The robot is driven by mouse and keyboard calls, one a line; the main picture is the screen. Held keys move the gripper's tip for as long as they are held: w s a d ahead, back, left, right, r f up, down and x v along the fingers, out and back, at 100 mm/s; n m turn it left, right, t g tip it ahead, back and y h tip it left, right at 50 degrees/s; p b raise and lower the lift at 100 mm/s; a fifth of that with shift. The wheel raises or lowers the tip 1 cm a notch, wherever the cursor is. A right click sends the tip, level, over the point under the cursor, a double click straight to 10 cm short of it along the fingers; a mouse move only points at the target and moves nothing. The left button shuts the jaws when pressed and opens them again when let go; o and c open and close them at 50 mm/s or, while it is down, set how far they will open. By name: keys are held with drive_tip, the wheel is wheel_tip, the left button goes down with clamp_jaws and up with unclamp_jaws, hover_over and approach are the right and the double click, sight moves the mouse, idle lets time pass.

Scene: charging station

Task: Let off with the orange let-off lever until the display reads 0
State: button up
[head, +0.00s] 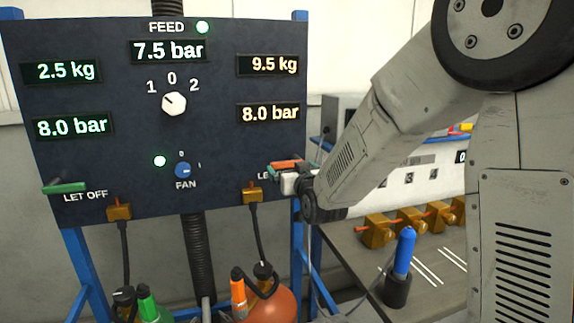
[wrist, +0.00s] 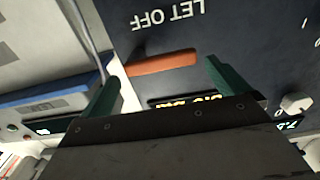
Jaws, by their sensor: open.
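The orange let-off lever (head: 287,164) sticks out at the lower right of the dark panel (head: 225,140), partly hidden by my gripper. In the wrist view, the lever (wrist: 165,63) lies between and just beyond the two green fingertips of my gripper (wrist: 164,75). My gripper is open, with a gap visible on both sides of the lever. The right-hand displays read 9.5 kg (head: 269,65) and 8.0 bar (head: 270,113) in warm white digits. In the wrist view a display is partly hidden behind my gripper.
A green lever (head: 64,188) is at the panel's lower left. Green displays read 2.5 kg (head: 66,72) and 8.0 bar (head: 72,127); the feed display (head: 168,51) reads 7.5 bar. The white knob (head: 174,103) points toward 1. A blue-topped object (head: 404,252) stands on the bench at right.

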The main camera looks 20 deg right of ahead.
sight(288, 165)
drive_tip(key=w, duration=0.5)
drive_tip(key=shift+c, duration=0.3)
drive_tip(key=shift+s, duration=0.1)
drive_tip(key=c, duration=1)
drive_tip(key=shift+a, duration=0.1)
